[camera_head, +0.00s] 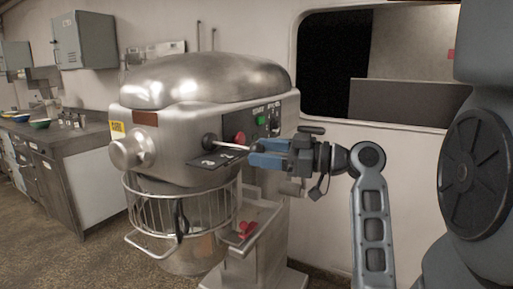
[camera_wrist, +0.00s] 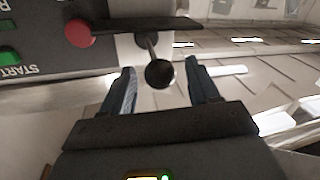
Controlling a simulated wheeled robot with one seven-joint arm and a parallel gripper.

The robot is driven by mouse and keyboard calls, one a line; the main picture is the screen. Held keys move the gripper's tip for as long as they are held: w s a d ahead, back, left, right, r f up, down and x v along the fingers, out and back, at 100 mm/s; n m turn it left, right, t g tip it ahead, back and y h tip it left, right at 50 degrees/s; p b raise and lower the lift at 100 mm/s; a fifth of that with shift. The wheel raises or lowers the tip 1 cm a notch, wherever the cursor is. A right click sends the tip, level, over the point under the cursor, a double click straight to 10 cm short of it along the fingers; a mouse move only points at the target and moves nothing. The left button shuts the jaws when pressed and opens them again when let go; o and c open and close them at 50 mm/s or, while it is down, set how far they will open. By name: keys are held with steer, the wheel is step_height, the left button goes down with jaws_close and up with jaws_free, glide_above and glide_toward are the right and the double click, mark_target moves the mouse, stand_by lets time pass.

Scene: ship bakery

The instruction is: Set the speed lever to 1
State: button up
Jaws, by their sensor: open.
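The speed lever is a thin pale rod with a black ball knob (camera_head: 209,141) on the front of the steel mixer (camera_head: 180,115). A dark plate with white marks (camera_head: 218,158) lies just below it; the marks are too small to read surely, so I cannot tell the lever's setting. My gripper (camera_head: 252,154) is open and empty at the right of the lever, its jaws pointing left toward it. In the wrist view the knob (camera_wrist: 159,75) appears between the two spread fingers, with a gap on both sides. I cannot tell whether it is within their reach in depth.
A red button (camera_head: 240,137) and a green start button (camera_head: 261,120) sit on the control panel close to my gripper. A wire bowl guard (camera_head: 185,208) is below. A counter with bowls (camera_head: 70,135) stands at left. Floor at the front left is clear.

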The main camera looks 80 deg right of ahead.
steer(key=shift+w, duration=1)
jaws_close()
